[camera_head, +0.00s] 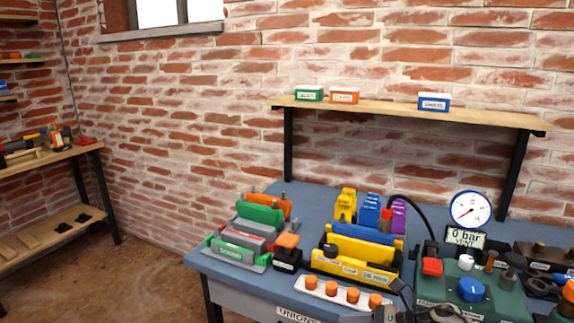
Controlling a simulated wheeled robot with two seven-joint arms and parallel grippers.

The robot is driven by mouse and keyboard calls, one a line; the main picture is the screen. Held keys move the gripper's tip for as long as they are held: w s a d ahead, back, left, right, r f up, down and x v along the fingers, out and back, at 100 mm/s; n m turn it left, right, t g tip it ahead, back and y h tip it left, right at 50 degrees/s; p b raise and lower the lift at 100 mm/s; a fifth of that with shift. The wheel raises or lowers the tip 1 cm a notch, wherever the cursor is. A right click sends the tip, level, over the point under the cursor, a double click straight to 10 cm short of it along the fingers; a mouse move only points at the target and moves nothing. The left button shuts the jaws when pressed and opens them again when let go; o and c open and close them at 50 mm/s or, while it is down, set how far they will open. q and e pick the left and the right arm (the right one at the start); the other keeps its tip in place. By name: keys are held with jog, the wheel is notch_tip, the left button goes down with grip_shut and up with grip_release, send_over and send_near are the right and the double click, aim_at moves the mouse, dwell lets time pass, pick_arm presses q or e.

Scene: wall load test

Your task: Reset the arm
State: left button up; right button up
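Neither of my grippers can be made out in the head view, and no arm comes in from the left or right edge. A blue-topped workbench (222,262) stands at the lower right. On it are a green and grey fixture (238,252), a yellow fixture (355,262) and a green pressure unit (490,304) with a blue knob (471,289). A round gauge (470,209) stands above a display reading 0 bar (466,238). Small dark and grey parts at the bottom edge are too cut off to identify.
A wall shelf (390,112) above the bench carries a green box (309,93), an orange box (344,95) and a blue box (434,101). A white strip with orange knobs (340,293) lies at the bench front. A wooden rack (50,156) stands left; floor (140,275) between is clear.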

jog(key=s+a+f+m+t, duration=0.1)
jog(key=s+a+m+t, duration=0.25)
jog(key=m, duration=0.65)
jog(key=s+a+m+t, duration=0.3)
jog(key=a+m+t, duration=0.15)
jog(key=m, duration=0.45)
jog(key=s+d+f+m+h, duration=0.2)
jog(key=s+m, duration=0.3)
jog(key=m, duration=0.3)
jog(key=s+d+f+m+g+h, duration=0.1)
jog(key=s+d+f+m+h, duration=0.2)
jog(key=m, duration=0.6)
jog(key=s+d+f+m+h, duration=0.3)
jog(key=s+d+m+h, duration=0.1)
jog(key=s+m, duration=0.5)
jog(key=shift+g+h, duration=0.4)
jog(key=shift+h, duration=0.5)
jog(key=shift+a, duration=0.1)
